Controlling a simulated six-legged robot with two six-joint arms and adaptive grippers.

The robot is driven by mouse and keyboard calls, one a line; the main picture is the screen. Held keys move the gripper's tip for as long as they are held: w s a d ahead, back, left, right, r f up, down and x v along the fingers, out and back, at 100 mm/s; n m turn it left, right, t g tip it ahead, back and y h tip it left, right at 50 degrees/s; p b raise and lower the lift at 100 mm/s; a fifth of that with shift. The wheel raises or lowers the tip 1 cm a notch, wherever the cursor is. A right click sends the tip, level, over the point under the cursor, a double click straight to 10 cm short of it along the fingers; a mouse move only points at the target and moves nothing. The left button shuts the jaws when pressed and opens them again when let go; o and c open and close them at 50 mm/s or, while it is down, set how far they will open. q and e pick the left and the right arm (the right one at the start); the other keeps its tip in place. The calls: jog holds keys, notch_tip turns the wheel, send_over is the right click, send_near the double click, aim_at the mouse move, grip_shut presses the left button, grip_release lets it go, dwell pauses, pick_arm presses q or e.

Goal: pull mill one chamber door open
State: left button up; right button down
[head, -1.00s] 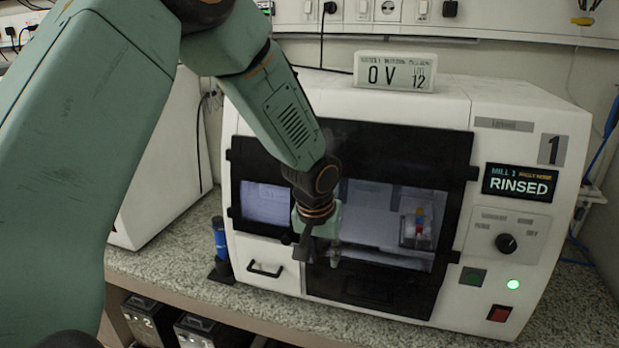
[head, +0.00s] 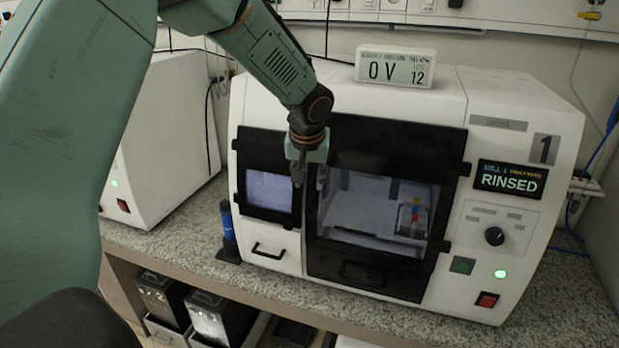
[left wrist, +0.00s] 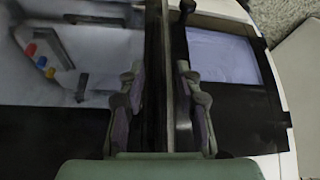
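Mill one (head: 480,95) is a white machine on the counter with a "1" label and a display reading RINSED. Its chamber door (head: 345,262) is a black-framed panel with a window and looks closed. A dark bar handle (head: 362,277) runs across its lower part. My left gripper (head: 310,178) is in front of the door's upper left edge. In the left wrist view its two fingers (left wrist: 164,100) stand apart, either side of the dark vertical seam left of the window. Contact cannot be told. My right gripper is not in view.
A small screen (head: 269,190) sits left of the door, above a drawer handle (head: 269,252). Colored pieces (head: 412,215) show inside the chamber. A dark blue cylinder (head: 228,226) stands at the left. Another white machine (head: 165,140) is further left. A display box (head: 395,67) is on top.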

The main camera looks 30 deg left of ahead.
pick_arm(q)
jog(key=shift+a+f, duration=0.1)
jog(key=shift+f, duration=0.1)
jog(key=shift+d, duration=0.2)
jog(key=shift+c, duration=0.6)
jog(key=shift+a, duration=0.1)
grip_shut()
